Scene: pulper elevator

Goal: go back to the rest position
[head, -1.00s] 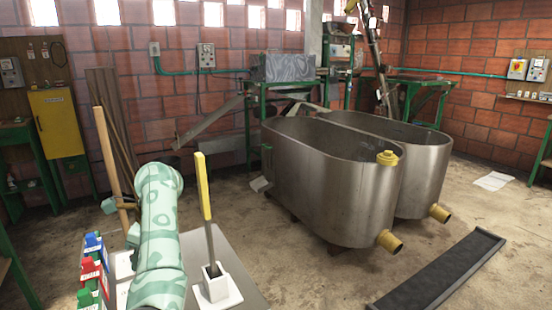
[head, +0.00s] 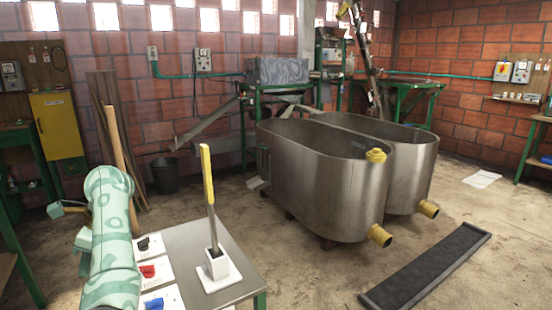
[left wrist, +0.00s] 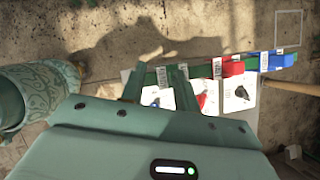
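My left arm (head: 108,220) comes in at the lower left of the head view, beside the left end of the small metal table (head: 195,245). Its gripper is mostly hidden behind the arm there. In the left wrist view the two fingers of my left gripper (left wrist: 157,85) stand apart with nothing visible held between them. They are near the table edge, where red, blue (left wrist: 277,60) and green blocks and white cards (left wrist: 238,95) show. My right gripper is in neither view.
On the table a yellow-handled tool (head: 208,190) stands in a white holder (head: 217,265). A wooden pole (head: 118,145) rises behind my arm. Two steel tanks (head: 320,185) stand beyond, with a dark floor channel (head: 425,270) to their right. Open floor lies between table and tanks.

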